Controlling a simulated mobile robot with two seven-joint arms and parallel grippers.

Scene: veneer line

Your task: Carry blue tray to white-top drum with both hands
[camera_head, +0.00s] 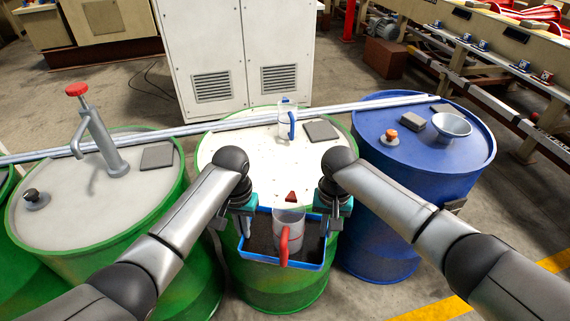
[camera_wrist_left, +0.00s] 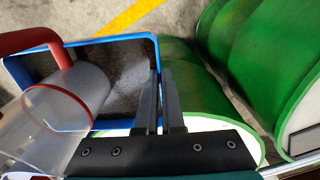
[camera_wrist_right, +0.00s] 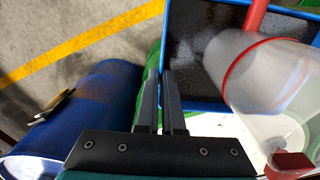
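The blue tray (camera_head: 262,261) has a dark inside and holds a clear jug (camera_head: 288,222) with a red handle. It is level at the near edge of the green drum with the white top (camera_head: 252,158), partly overlapping that edge; its height above it is hard to tell. My left gripper (camera_head: 243,212) is at the tray's left side, its fingers either side of the blue wall (camera_wrist_left: 157,62). My right gripper (camera_head: 334,212) is at the right side, its fingers likewise either side of the wall (camera_wrist_right: 167,50). Both look closed on the tray.
On the white top stand a clear jug with a blue handle (camera_head: 287,122) and a flat grey block (camera_head: 321,131). A metal rail (camera_head: 220,124) crosses behind. A grey-topped green drum with a pump (camera_head: 105,150) is left; a blue drum with a funnel (camera_head: 452,125) is right.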

